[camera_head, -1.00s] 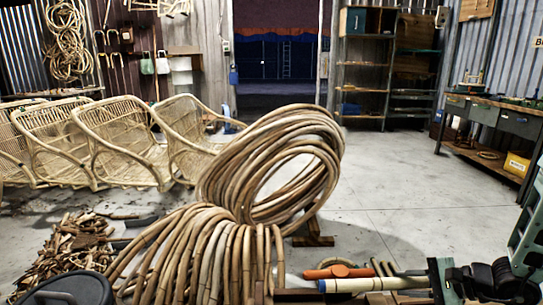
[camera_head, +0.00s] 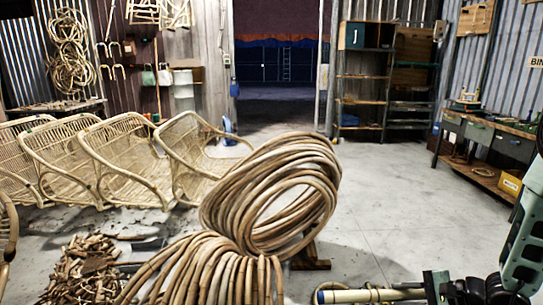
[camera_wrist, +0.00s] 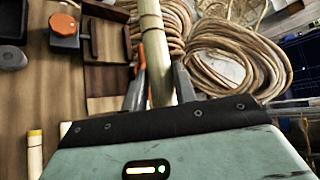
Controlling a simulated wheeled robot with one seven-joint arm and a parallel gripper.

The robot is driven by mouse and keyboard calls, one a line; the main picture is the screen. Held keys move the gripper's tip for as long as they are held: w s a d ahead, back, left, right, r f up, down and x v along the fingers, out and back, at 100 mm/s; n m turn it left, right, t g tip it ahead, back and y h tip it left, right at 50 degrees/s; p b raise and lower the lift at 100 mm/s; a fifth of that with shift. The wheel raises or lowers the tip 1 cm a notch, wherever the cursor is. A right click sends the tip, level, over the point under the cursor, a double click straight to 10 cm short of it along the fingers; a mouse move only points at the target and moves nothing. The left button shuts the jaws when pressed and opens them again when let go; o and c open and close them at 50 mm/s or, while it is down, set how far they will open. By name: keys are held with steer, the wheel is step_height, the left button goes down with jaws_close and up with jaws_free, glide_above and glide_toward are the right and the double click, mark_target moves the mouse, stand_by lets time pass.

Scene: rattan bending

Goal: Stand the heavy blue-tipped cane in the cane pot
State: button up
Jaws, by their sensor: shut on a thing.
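My gripper (camera_wrist: 160,88) is shut on a pale, thick cane, with a finger on each side of it in the wrist view. The cane (camera_wrist: 152,40) runs up and away from the jaws there. In the head view the cane (camera_head: 372,295) lies roughly level at the bottom edge, pointing left from my gripper (camera_head: 432,287). A dark blue band (camera_head: 321,296) shows near its left end. A second, yellow-tipped cane (camera_wrist: 35,150) is at lower left in the wrist view. I cannot make out the cane pot in either view.
Large rattan coils (camera_head: 275,195) stand ahead, left of the cane. A wooden bench surface with an orange knob (camera_wrist: 63,25) is at left in the wrist view. Rattan chairs (camera_head: 125,160) line the left. Concrete floor (camera_head: 385,210) is open to the right, before a workbench (camera_head: 490,135).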

steer(key=shift+r+p, duration=2.15)
steer(key=shift+r, duration=0.15)
steer(key=shift+f, duration=0.1)
steer(key=shift+w+a+f+b, duration=0.15)
steer(key=shift+f+b, duration=0.35)
steer(key=shift+b, duration=0.25)
steer(key=w+a+f+b, duration=0.2)
steer(key=a+f+b, duration=0.35)
steer(key=b, duration=0.75)
steer(key=w+a+f+b, duration=0.3)
steer(key=f+b, duration=0.6)
steer(key=b, duration=0.4)
steer(key=w+a+f+b, duration=0.2)
steer(key=a+f+b, duration=0.2)
steer(key=f+b, duration=1.05)
steer(key=b, duration=0.1)
steer(key=f+b, duration=0.3)
steer(key=shift+w+a, duration=0.2)
steer(key=shift+a, duration=0.1)
steer(key=shift+f+b, duration=0.65)
steer(key=shift+b, duration=0.1)
